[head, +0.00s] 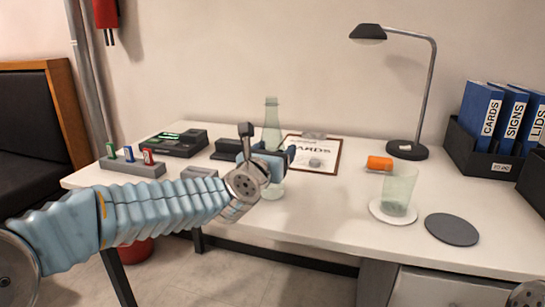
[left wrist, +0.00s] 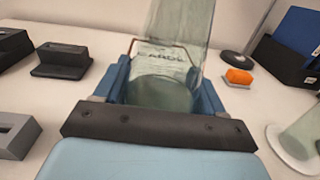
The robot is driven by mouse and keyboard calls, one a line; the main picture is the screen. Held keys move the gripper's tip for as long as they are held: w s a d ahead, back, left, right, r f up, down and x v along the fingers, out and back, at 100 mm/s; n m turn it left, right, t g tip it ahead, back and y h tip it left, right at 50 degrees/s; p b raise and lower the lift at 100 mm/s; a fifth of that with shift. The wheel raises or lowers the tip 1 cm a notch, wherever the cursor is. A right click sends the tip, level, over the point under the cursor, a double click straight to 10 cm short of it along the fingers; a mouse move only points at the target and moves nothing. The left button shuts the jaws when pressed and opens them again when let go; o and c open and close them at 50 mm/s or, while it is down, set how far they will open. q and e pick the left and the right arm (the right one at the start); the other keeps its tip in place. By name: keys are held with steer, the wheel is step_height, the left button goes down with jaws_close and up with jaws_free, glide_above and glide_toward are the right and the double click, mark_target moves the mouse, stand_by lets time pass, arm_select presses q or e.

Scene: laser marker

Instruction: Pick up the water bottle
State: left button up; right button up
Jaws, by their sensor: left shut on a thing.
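The water bottle (head: 271,112) is clear, greenish and upright, with its neck rising above my left gripper in the head view. My left gripper (head: 266,158) is shut around the bottle's body, which hides the middle of it. The lower end of the bottle shows just below the gripper, near the front edge of the table; I cannot tell whether it touches the table. In the left wrist view the bottle (left wrist: 172,60) stands between the two blue fingers (left wrist: 165,92). My right gripper is not in view.
A glass (head: 398,188) stands on a white coaster, with a dark coaster (head: 452,229) to its right. Black devices (head: 178,143) and a grey stamp rack (head: 132,166) are on the left.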

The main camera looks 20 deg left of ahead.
mark_target(267, 116)
arm_select(q)
steer(key=shift+r, duration=0.2)
steer(key=shift+r+p, duration=0.45)
steer(key=shift+r, duration=0.7)
steer(key=s+r, duration=0.1)
steer(key=r, duration=0.1)
steer(key=s+r+p, duration=0.1)
steer(key=s+r, duration=0.1)
steer(key=s+a+r, duration=0.1)
steer(key=r, duration=0.1)
steer(key=shift+s+r+p, duration=0.2)
steer(key=shift+s+p, duration=0.15)
steer(key=shift+p, duration=0.05)
steer(key=shift+s+a+r+p, duration=0.3)
steer(key=shift+s+r, duration=0.35)
steer(key=shift+s, duration=0.85)
steer(key=shift+s+a+r+p, duration=0.3)
steer(key=shift+s+r, duration=0.4)
steer(key=shift+s, duration=0.8)
steer(key=shift+s+a+r+p, duration=0.15)
steer(key=shift+s+r+p, duration=0.4)
steer(key=shift+s, duration=0.95)
steer(key=shift+r, duration=0.1)
steer(key=shift+s, duration=0.1)
